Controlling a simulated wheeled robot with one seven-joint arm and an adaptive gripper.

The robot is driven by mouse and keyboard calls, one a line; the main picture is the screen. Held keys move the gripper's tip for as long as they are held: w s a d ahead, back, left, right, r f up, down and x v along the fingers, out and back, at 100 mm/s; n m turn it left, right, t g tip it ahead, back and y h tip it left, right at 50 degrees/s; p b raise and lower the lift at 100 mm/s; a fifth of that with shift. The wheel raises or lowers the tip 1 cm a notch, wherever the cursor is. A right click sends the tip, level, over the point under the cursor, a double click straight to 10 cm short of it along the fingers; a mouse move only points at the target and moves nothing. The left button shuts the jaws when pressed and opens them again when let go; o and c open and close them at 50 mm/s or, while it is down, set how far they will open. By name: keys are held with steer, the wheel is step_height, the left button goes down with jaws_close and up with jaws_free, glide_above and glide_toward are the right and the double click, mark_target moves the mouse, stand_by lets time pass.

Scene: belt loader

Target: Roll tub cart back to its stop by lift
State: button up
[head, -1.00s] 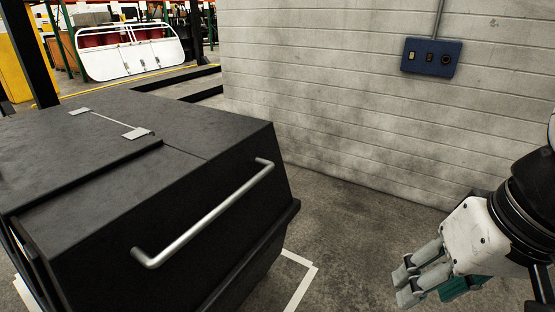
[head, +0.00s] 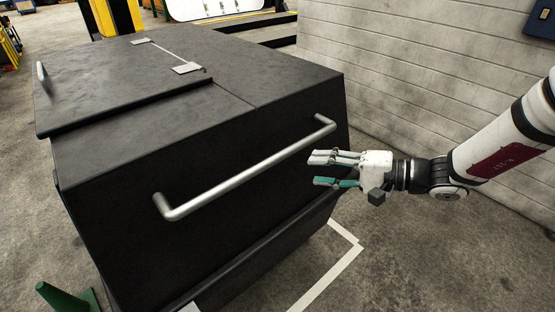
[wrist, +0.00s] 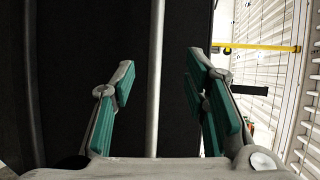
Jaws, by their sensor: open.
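The tub cart (head: 150,150) is a large black box with a hinged lid and a silver bar handle (head: 245,172) across its near end. My gripper (head: 318,170) is in front of that end, near the handle's right part, with its fingers pointing left. In the wrist view my gripper (wrist: 158,85) is open, and the handle (wrist: 155,70) runs lengthwise between its two green-padded fingers. I cannot tell how far the bar is from the pads; nothing is clasped. White floor lines (head: 335,265) show at the cart's near right corner. The lift is not clearly identifiable.
A pale block wall (head: 410,95) stands to the right with a blue switch box (head: 540,20) on it. A green cone-like object (head: 68,297) is on the floor at lower left. A yellow post (head: 115,16) stands behind the cart. Concrete floor is clear at lower right.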

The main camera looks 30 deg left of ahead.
mark_target(275, 163)
steer(key=shift+m+t+y, duration=0.4)
steer(key=shift+t, duration=0.1)
steer(key=a+f, duration=0.1)
steer(key=a, duration=0.4)
steer(key=w+a+f, duration=0.1)
steer(key=a+f, duration=0.1)
steer(key=a, duration=0.2)
steer(key=a+f, duration=0.1)
steer(key=a, duration=0.4)
steer(key=shift+w+a+f+b, duration=0.3)
steer(key=shift+w, duration=0.1)
jaws_close()
